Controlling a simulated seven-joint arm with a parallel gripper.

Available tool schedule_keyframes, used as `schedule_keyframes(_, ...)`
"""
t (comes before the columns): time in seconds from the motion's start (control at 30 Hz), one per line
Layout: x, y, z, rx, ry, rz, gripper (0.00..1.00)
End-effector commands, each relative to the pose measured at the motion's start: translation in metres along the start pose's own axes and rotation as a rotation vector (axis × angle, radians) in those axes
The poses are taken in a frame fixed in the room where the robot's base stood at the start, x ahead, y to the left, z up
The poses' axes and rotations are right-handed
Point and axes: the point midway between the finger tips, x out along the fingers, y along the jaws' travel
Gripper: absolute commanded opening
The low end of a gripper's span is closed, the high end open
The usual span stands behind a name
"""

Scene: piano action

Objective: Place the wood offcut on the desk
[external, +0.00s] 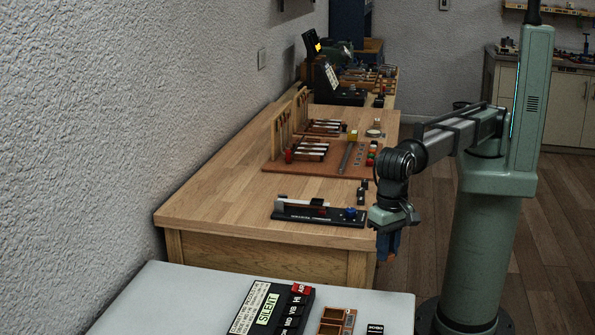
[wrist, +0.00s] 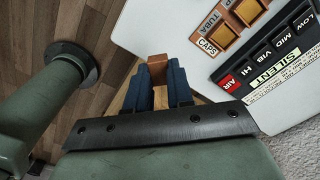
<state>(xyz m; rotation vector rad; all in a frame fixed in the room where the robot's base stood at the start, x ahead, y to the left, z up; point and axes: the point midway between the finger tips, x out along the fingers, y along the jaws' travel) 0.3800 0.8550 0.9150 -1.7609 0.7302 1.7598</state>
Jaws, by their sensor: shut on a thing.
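My gripper (wrist: 158,72) is shut on the wood offcut (wrist: 157,64), a small brown block held between its blue fingertips in the wrist view. In the external view my gripper (external: 388,256) points down just beyond the front right corner of the wooden desk (external: 210,207), at about the height of its edge. The offcut is too small and covered there to make out clearly. In the wrist view floor and the edge of a pale table lie behind the offcut.
A black device (external: 318,213) with a blue knob lies near the desk's front right edge. A red-brown board (external: 285,167) with piano-action parts is farther back. Bare desktop lies at front left. The pale grey table (external: 185,300) in front holds a labelled black box (external: 270,308) and a wooden tray (external: 335,322).

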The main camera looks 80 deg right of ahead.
Motion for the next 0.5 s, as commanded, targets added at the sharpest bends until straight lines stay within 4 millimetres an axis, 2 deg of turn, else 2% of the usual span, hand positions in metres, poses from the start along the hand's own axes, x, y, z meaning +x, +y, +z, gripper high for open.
schedule_keyframes(0.03,0.012,0.001,0.000,0.000,0.000,0.001,0.00)
schedule_keyframes(0.1,0.024,0.000,0.000,0.000,0.000,0.001,0.00)
schedule_keyframes(0.2,0.034,0.000,0.000,0.000,0.000,0.000,0.00)
schedule_keyframes(0.5,0.047,0.000,0.000,0.000,0.000,0.000,0.00)
